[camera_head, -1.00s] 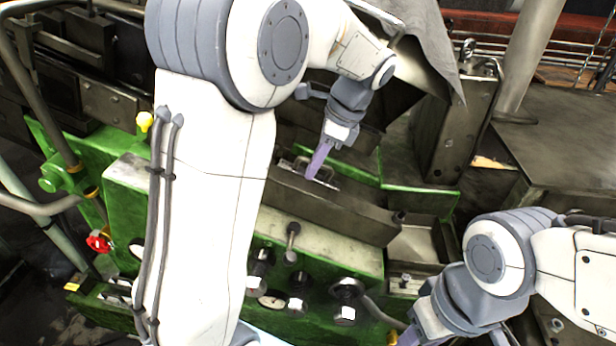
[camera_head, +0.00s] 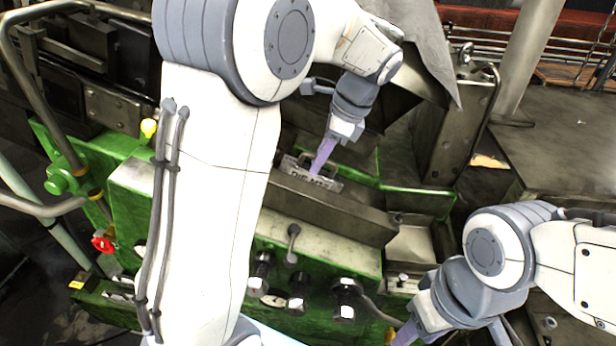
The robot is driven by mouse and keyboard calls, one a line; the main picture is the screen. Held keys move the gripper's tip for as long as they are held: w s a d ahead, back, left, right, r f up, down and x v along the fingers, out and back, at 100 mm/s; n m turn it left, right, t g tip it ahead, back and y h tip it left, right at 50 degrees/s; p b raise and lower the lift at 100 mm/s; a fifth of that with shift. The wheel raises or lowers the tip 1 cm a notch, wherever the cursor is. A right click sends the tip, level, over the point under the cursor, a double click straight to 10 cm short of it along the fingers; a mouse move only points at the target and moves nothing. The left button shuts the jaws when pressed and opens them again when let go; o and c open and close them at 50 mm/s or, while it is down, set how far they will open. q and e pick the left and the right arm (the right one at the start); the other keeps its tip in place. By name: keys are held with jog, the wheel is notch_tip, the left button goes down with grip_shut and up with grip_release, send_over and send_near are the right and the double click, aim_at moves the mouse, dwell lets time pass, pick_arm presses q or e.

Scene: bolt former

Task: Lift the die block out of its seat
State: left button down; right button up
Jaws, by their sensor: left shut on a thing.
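The die block (camera_head: 298,174) is a small grey block with dark lettering on its front face, of which "DIE" is readable. It shows just above the long dark metal rail on the machine. My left gripper (camera_head: 318,163) reaches down from the upper right with purple fingers and is shut on the block's top. The block's lower edge and the seat are hidden behind the rail, so I cannot tell whether it is clear of the seat. My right gripper (camera_head: 408,335) is at the bottom edge, cut off by the frame, its jaws unclear.
The dark rail (camera_head: 340,214) runs in front of the block. Below it the green machine (camera_head: 360,265) carries knobs and a lever (camera_head: 293,240). A bare dark table (camera_head: 565,135) stands at the right.

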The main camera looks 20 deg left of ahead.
pick_arm(q)
jog(key=shift+p+v, duration=0.4)
jog(key=shift+v, duration=1.7)
jog(key=shift+r, duration=0.1)
jog(key=s+d+r+h, duration=0.1)
jog(key=s+r+h, duration=0.1)
jog(key=s, duration=0.2)
jog(key=s+d+r+t+h, duration=0.1)
jog(key=s+r+h, duration=0.1)
jog(key=s, duration=0.3)
jog(key=shift+s+d+r+b, duration=0.25)
jog(key=shift+d+r+b, duration=0.1)
jog(key=shift+d+r, duration=0.1)
dwell(0.4)
